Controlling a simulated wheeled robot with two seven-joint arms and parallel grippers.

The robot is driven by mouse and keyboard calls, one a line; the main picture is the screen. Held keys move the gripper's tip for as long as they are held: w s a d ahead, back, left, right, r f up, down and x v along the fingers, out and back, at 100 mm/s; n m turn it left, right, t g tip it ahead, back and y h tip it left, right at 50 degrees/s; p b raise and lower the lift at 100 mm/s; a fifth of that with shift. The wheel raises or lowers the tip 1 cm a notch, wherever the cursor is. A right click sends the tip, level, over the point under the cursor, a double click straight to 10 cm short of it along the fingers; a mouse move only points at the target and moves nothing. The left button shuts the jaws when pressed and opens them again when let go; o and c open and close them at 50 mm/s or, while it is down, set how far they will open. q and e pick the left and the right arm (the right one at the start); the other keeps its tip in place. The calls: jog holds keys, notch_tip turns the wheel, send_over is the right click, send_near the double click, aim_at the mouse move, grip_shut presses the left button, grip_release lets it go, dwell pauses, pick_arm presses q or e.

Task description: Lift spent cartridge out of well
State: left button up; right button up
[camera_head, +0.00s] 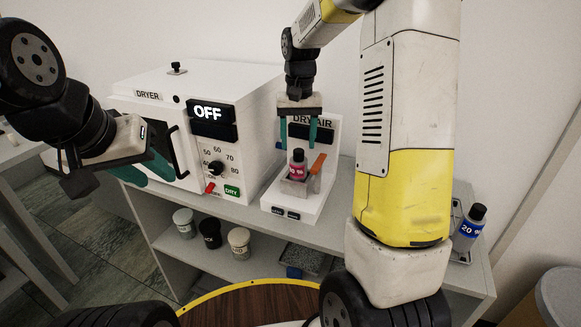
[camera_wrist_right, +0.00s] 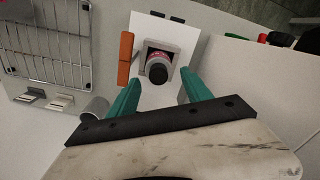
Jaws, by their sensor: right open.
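The spent cartridge (camera_head: 297,168), with a black cap and a red label, stands upright in the grey well (camera_head: 298,186) of the dry-air unit (camera_head: 275,201). Its lower part is hidden in the well. In the right wrist view the cartridge (camera_wrist_right: 157,72) shows from above, cap towards the camera. My right gripper (camera_head: 298,145) is open and empty above the cartridge, its teal fingers apart on either side of the cap and not visibly touching it. My left gripper (camera_head: 150,172) is in front of the dryer door, its finger gap not clear.
An orange lever (camera_head: 318,163) stands close beside the well. The white dryer (camera_head: 262,105), reading OFF, is to the left. A blue-labelled cartridge (camera_head: 470,222) stands at the right of the bench. Several jars (camera_head: 238,240) sit on the shelf below. A wire rack (camera_wrist_right: 48,45) lies beside the unit.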

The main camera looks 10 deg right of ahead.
aim_at(298, 164)
jog(key=f, duration=0.8)
jog(key=shift+w+d+f, duration=0.1)
jog(key=shift+d+f, duration=0.1)
grip_shut()
